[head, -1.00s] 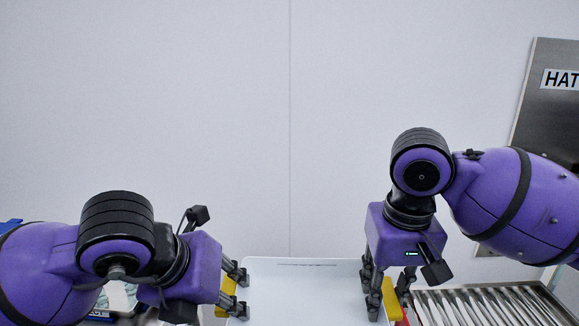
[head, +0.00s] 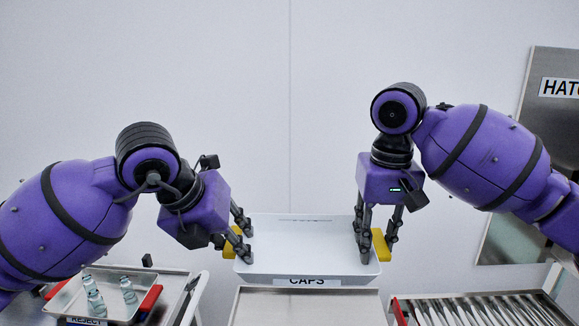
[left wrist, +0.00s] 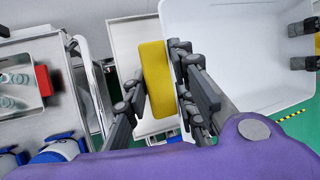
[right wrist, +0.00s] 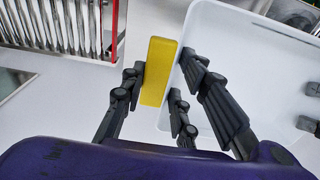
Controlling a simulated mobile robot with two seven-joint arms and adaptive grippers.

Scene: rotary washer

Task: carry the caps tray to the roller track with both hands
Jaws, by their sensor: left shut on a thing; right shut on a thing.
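The white caps tray (head: 310,262) with a "CAPS" label hangs between my two grippers in the head view, and its inside looks empty. My left gripper (head: 242,240) is shut on the tray's left yellow handle (left wrist: 155,75). My right gripper (head: 374,238) is shut on the right yellow handle (right wrist: 158,70). The tray looks about level. The roller track (head: 475,308), a rack of shiny metal rollers, is at the lower right of the head view, to the right of the tray.
A reject tray (head: 72,300) with red handles and several small vials stands at the lower left. A steel surface (head: 305,308) lies below the tray in the picture. A panel marked "HAT…" (head: 552,130) is on the right wall.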

